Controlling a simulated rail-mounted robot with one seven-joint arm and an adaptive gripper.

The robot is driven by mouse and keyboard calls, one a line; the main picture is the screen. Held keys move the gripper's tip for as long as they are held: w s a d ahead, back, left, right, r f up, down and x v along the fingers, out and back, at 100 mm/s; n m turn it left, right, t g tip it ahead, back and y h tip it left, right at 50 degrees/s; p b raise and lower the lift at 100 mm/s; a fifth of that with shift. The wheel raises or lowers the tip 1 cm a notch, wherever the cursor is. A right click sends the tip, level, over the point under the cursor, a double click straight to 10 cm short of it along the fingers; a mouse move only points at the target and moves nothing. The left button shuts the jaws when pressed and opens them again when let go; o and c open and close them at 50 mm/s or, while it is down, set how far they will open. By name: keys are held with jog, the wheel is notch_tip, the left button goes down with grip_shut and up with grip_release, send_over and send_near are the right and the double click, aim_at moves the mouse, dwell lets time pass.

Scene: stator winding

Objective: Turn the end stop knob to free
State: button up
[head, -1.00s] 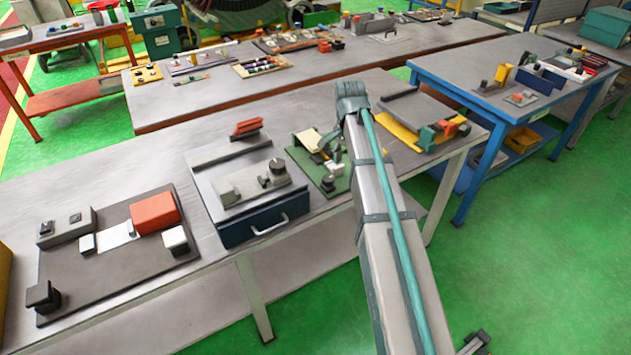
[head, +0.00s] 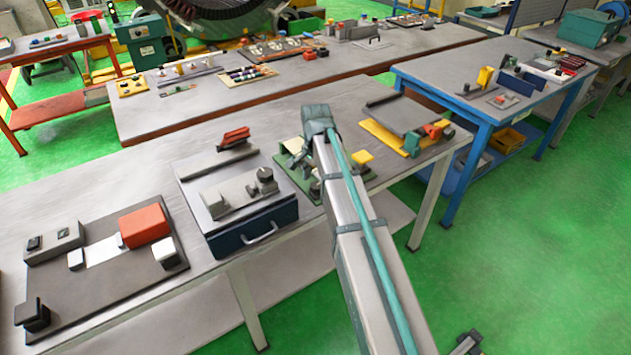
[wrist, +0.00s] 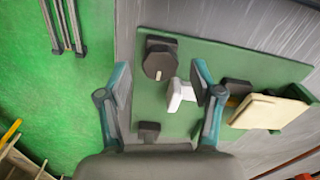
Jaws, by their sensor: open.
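A dark knob (wrist: 160,58) with a short pale mark on its face sits on a green board (wrist: 215,62) in the wrist view. No label is readable, so I cannot confirm it is the end stop knob. My gripper (wrist: 161,80) is open and empty above the board. The knob shows between and just beyond its two teal fingertips, with no visible contact. A white block (wrist: 181,96) sits near the right fingertip. In the head view, my arm hides most of the green board (head: 286,163) and the knob.
A cream block (wrist: 268,112) and a small dark block (wrist: 149,131) are also on the board. In the head view, a blue drawer box (head: 252,238) stands left of the board and a yellow-based fixture (head: 386,137) right of it.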

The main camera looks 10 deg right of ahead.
jog(key=shift+f, duration=0.9)
jog(key=c, duration=1.1)
